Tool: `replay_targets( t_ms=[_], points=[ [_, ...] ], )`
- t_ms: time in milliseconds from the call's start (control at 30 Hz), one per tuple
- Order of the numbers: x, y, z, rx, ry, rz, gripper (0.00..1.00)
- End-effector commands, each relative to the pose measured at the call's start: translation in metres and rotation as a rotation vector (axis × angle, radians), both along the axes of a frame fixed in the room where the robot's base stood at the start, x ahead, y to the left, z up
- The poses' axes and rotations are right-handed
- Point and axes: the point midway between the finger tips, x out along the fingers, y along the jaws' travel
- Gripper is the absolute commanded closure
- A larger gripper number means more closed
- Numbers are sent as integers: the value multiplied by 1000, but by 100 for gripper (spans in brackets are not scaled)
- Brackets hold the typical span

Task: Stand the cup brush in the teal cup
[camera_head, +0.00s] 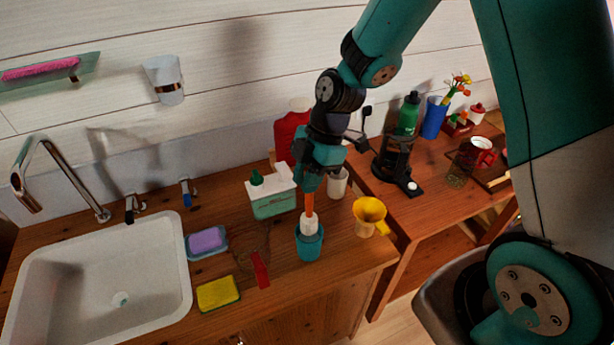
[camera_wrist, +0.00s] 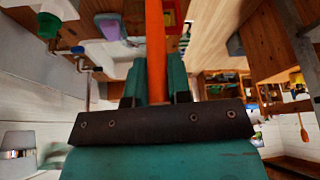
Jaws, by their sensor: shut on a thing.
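The teal cup (camera_head: 309,245) stands upright on the wooden counter near its front right part. The cup brush has an orange handle (camera_head: 309,205) and a white head (camera_head: 309,224). The brush is upright, with its head at the mouth of the cup and its lower part hidden by the cup wall. My gripper (camera_head: 307,186) is above the cup, shut on the orange handle. In the wrist view the orange handle (camera_wrist: 155,50) runs between the two teal fingers of my gripper (camera_wrist: 155,85). Whether the brush touches the cup's bottom cannot be told.
A teal and white box (camera_head: 272,203) stands behind left of the cup, a yellow funnel-like mug (camera_head: 369,215) to the right, and a white cup (camera_head: 337,183) behind. A red-handled tool (camera_head: 260,269), yellow sponge (camera_head: 218,293) and soap dish (camera_head: 206,243) lie left, beside the sink (camera_head: 180,290).

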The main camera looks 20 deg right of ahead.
Motion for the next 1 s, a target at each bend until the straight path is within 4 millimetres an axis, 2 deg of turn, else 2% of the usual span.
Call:
replay_targets(
  t_ms=[1000],
  points=[
    [0,0,-32,0,0,0,100]
  ],
)
